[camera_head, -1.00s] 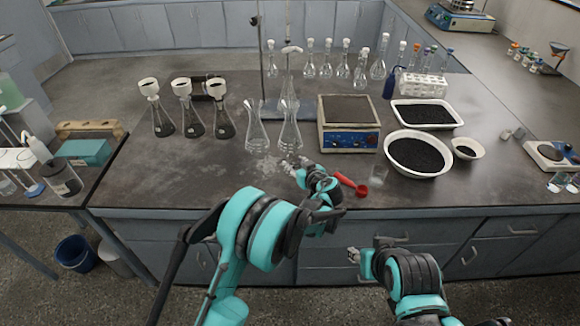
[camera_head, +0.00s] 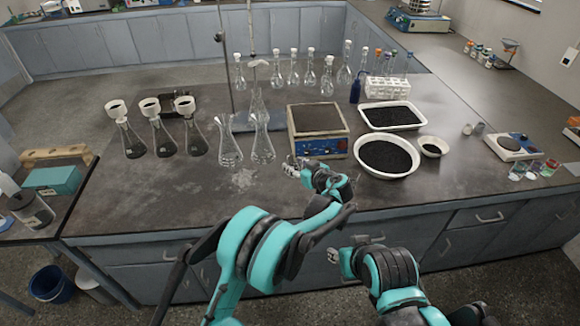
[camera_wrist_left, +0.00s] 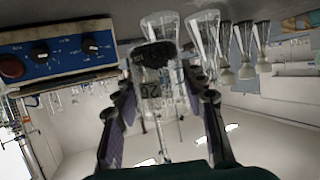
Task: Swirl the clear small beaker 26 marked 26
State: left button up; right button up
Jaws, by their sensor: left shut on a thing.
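The clear small beaker 26 (camera_wrist_left: 155,85) is between the fingers of my left gripper (camera_wrist_left: 160,112) in the left wrist view. Its dark "26" mark appears upside down, and the fingers press on it from both sides. In the head view my left gripper (camera_head: 297,170) is over the bench, just in front of the box with the blue panel. The beaker is too small and too covered there to make out clearly. My right gripper (camera_head: 334,256) hangs low in front of the drawers, apart from everything; its fingers are too small to judge.
The blue-panelled box (camera_head: 320,146) stands close behind my left gripper. Two clear flasks (camera_head: 230,152) stand left of it. A round white basin (camera_head: 362,167) of dark grains is at its right, with a tray (camera_head: 392,128) behind. The bench front at left is clear.

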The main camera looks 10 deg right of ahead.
pick_arm(q)
jog(key=shift+d+r, duration=0.25)
jog(key=shift+r, duration=0.35)
jog(key=shift+r+p, duration=1.4)
jog(key=shift+r, duration=0.75)
